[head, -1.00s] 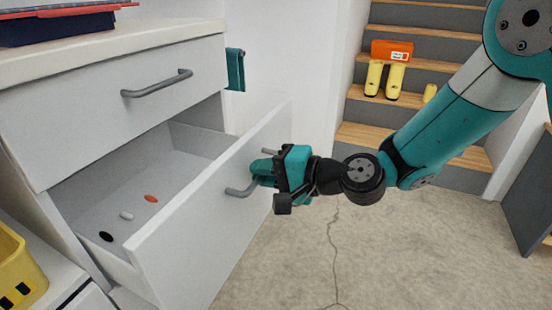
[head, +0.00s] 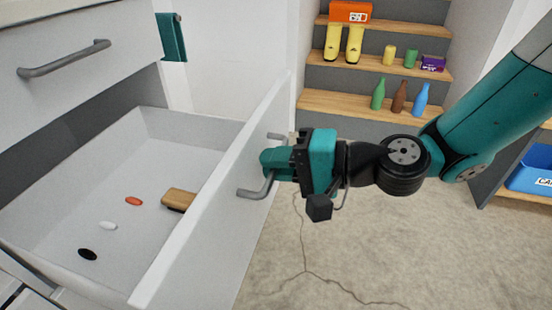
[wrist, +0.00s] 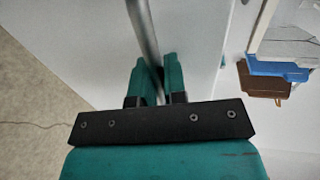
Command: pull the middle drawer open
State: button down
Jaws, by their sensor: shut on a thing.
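The middle drawer (head: 216,225) stands well out from the white cabinet, its inside open to view. Its grey bar handle (head: 258,191) is on the outer face of the front panel. My gripper (head: 272,165) is at the handle, with its teal fingers shut around the bar. In the wrist view the handle bar (wrist: 142,32) runs between the two fingertips (wrist: 157,72). The fingers hide part of the bar.
The drawer holds a red piece (head: 134,201), a white piece (head: 107,225), a black oval (head: 87,254) and a brown block (head: 179,199). The upper drawer (head: 75,70) is shut. A teal cloth (head: 171,38) hangs behind. Shelf-like steps (head: 350,104) hold bottles. The floor (head: 345,255) at right is clear.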

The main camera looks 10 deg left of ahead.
jog(key=c, duration=1.2)
grip_release()
jog(key=p+v, duration=0.3)
jog(key=v, duration=1.4)
jog(key=shift+d, duration=0.2)
jog(key=shift+s, duration=0.1)
